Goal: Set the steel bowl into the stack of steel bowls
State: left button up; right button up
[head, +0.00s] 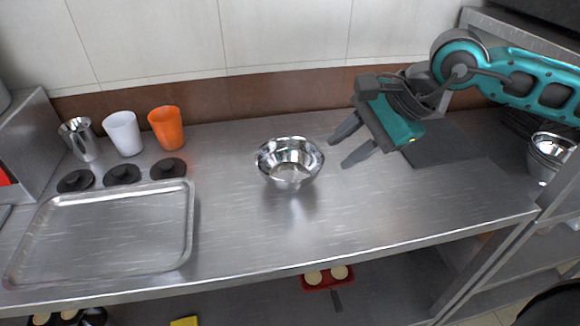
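A steel bowl (290,177) stands upright on the middle of the steel counter, and it looks empty. The stack of steel bowls (545,162) stands at the far right, near the counter's right end, and the picture's edge is close to it. My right gripper (338,149) comes in from the right and is above the counter, just right of the single bowl. Its two fingers are spread apart with nothing between them, pointing toward the bowl. It does not appear to touch the bowl. My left gripper is not in view.
A metal tray (190,235) lies at the front left. Behind it are black discs (122,175), a steel cup (80,140), a white cup (123,134) and an orange cup (167,128). A dark grey mat (450,150) lies between the gripper and the stack. The front centre is clear.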

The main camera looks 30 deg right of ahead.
aim_at(310, 176)
jog(key=x, duration=0.5)
jog(key=shift+w+a+f, duration=0.2)
jog(key=shift+a+f, duration=0.25)
jog(key=x, duration=0.4)
jog(key=shift+a+p, duration=0.2)
jog(key=shift+p, duration=0.2)
jog(key=shift+s, duration=0.1)
grip_shut()
